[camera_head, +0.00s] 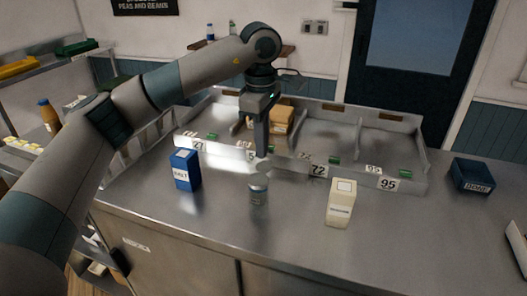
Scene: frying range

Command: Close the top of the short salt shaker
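A small short shaker (258,195) stands upright on the steel counter (300,235), near the middle of the head view. Its upper part looks pale grey and its lower part darker; whether the top is open or closed is too small to tell. My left gripper (261,154) points straight down, its tip just above and behind the shaker in the picture, with a small gap between them. The fingers overlap from this angle, so their opening is unclear. I see nothing held. My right gripper is out of view.
A blue salt box (185,169) stands left of the shaker, and a cream carton (341,203) stands right. Behind is a numbered divided steel tray (400,160) with a brown box (280,118). A dark blue bin (471,174) sits far right. The front counter is mostly clear.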

